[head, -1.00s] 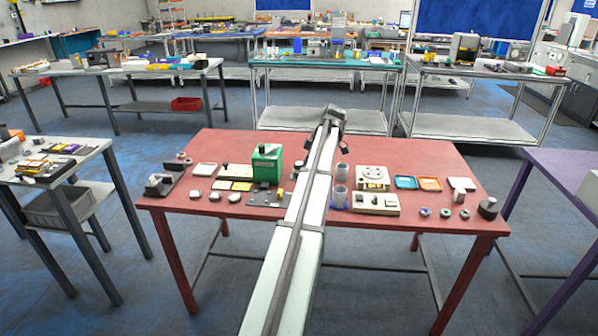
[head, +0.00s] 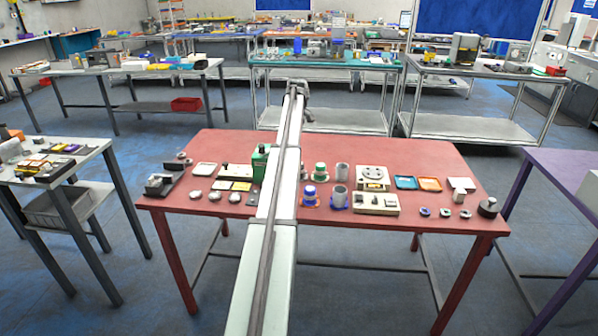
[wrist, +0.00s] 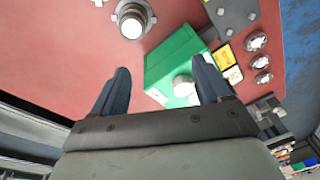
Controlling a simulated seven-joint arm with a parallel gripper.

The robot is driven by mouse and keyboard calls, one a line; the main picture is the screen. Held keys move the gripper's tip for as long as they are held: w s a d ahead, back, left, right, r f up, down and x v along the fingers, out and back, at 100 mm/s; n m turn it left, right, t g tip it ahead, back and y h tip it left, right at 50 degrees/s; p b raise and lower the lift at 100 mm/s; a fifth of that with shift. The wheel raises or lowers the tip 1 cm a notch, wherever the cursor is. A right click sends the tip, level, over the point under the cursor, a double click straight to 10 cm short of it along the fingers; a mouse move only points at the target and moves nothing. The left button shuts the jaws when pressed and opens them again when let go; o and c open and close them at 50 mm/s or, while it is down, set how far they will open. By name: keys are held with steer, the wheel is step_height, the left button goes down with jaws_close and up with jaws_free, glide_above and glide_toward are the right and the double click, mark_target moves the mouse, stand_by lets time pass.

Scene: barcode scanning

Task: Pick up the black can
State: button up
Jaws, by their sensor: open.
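A small black cylinder with a knob on top (head: 488,207), the only thing that looks like the black can, stands upright at the right front edge of the red table (head: 400,150). It is not visible in the wrist view. My gripper (head: 306,112) is far to its left, raised over the back of the table in the head view. In the wrist view my gripper (wrist: 160,68) has its two dark fingers spread apart with nothing held. A green box (wrist: 178,62) shows below and beyond the fingers, apart from them.
My arm partly hides the green box (head: 259,165) in the head view. The table's front strip is mostly bare.

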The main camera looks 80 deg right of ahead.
steer(key=s+f+m, duration=0.1)
steer(key=f+m, duration=0.1)
steer(key=m, duration=0.3)
steer(key=d+f+m+g, duration=0.1)
steer(key=f+m, duration=0.2)
steer(key=m, duration=0.2)
steer(key=s+d+f+m, duration=0.1)
steer(key=f+m, duration=0.2)
steer(key=m, duration=0.2)
steer(key=shift+s+d+f+m, duration=0.15)
steer(key=shift+s+f+m, duration=0.1)
steer(key=shift+s+m, duration=0.05)
steer(key=shift+s+f, duration=0.15)
steer(key=shift+f, duration=1.15)
steer(key=shift+s+f, duration=0.1)
steer(key=shift+f, duration=1.15)
steer(key=c, duration=1.2)
steer(key=shift+r, duration=0.15)
